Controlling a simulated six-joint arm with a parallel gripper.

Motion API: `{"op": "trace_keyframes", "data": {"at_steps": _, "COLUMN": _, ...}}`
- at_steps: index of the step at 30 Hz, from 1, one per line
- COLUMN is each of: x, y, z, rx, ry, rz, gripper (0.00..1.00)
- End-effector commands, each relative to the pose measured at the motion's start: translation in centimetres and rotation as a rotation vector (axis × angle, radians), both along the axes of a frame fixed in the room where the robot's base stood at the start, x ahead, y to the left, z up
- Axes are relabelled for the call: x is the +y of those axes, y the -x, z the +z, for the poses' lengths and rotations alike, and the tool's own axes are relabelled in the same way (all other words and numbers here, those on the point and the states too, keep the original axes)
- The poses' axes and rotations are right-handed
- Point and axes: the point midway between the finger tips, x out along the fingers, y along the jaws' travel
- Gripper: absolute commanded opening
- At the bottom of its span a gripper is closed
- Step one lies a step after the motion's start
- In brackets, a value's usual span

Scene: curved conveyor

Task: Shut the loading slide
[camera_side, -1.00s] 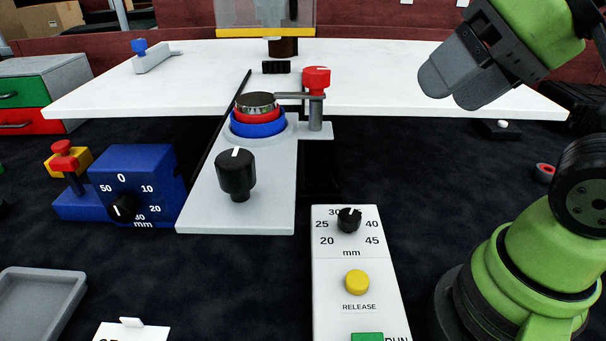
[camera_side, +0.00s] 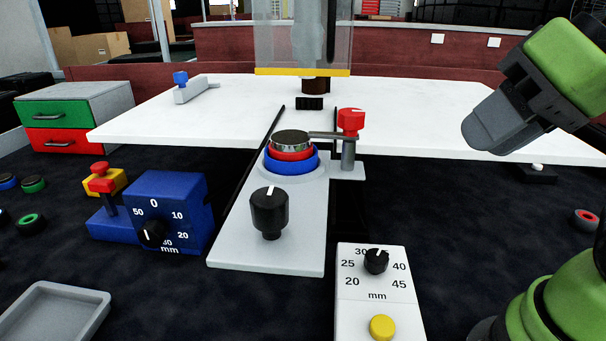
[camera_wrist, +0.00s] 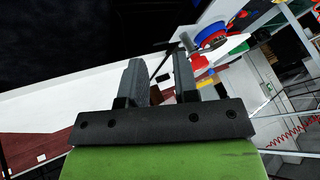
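The loading slide (camera_side: 233,245) is a light grey plate with a black knob (camera_side: 269,212) at its near end. It sticks out toward the camera from the front of the white table (camera_side: 420,115). A blue ring (camera_side: 291,163), a red ring and a metal-topped disc are stacked on it. A swing arm with a red knob (camera_side: 351,121) reaches over the disc. My gripper (camera_side: 480,130) is up at the right, well apart from the slide and touching nothing. In the wrist view my gripper (camera_wrist: 158,68) has its two fingers apart with nothing between them.
A clear guard (camera_side: 302,40) with a yellow lower edge stands behind the slide. A blue dial box (camera_side: 175,205) is left of the slide, and a white control panel (camera_side: 350,310) is at the near right. A grey tray (camera_side: 60,310) lies at the near left.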

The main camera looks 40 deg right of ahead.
Motion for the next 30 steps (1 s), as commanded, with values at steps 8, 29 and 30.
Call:
{"op": "trace_keyframes", "data": {"at_steps": 8, "x": 2.9, "y": -1.6, "z": -0.2, "rx": 0.174, "ry": 0.303, "rz": 0.312, "gripper": 0.0}}
{"op": "trace_keyframes", "data": {"at_steps": 29, "x": 10.7, "y": -5.8, "z": 0.0, "rx": -0.001, "ry": 0.8, "rz": 0.56, "gripper": 0.0}}
{"op": "trace_keyframes", "data": {"at_steps": 30, "x": 10.5, "y": -6.1, "z": -0.6, "rx": 0.002, "ry": 0.8, "rz": 0.559, "gripper": 0.0}}
